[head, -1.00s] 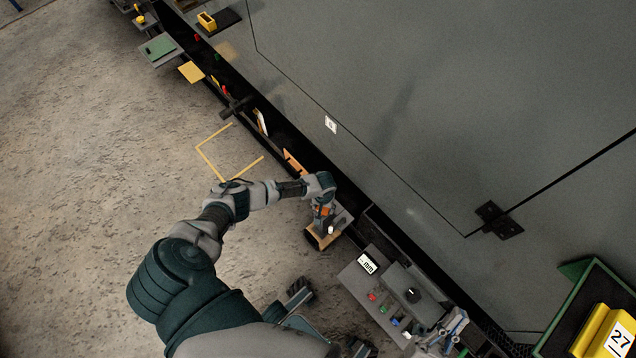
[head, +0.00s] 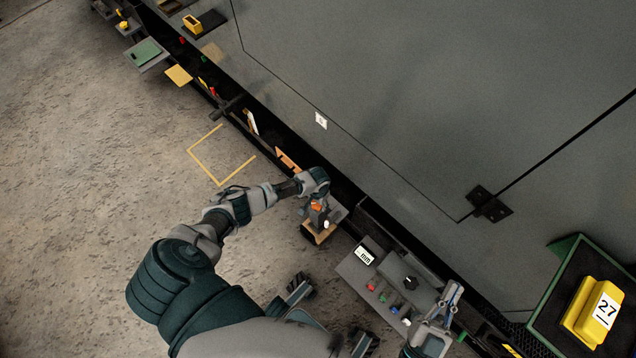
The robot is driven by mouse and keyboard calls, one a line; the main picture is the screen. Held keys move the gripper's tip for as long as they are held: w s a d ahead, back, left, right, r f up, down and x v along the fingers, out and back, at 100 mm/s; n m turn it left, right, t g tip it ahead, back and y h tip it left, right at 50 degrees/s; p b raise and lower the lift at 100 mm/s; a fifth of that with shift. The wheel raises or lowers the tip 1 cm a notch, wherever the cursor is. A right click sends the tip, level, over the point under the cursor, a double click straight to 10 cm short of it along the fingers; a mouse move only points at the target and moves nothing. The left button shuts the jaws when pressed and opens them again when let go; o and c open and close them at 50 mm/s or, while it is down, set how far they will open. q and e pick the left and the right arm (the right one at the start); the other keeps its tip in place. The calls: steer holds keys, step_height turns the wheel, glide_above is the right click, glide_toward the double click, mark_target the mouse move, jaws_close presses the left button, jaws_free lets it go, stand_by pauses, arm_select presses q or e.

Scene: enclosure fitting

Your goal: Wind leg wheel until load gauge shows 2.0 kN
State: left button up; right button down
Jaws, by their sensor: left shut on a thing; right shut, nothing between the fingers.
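My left gripper (head: 318,207) reaches down onto a small unit with a dark grey body and a wooden base (head: 318,236). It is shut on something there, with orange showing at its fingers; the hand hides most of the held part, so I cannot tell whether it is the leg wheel. A white knob (head: 326,224) sits beside the fingers. A small white display (head: 365,256) on the grey panel to the right carries dark marks I cannot read surely. My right gripper (head: 449,299) is shut and empty, at the panel's lower right end.
The grey panel (head: 352,273) bears a black knob (head: 410,283) and several small coloured buttons. A large grey cabinet wall (head: 420,90) fills the upper right.

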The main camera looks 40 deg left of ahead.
arm_select(q)
steer(key=shift+s, duration=0.1)
steer(key=o, duration=1.2)
steer(key=shift+c, duration=0.2)
steer(key=shift+r, duration=0.25)
step_height(320, 180, up, 11)
steer(key=shift+r, duration=0.15)
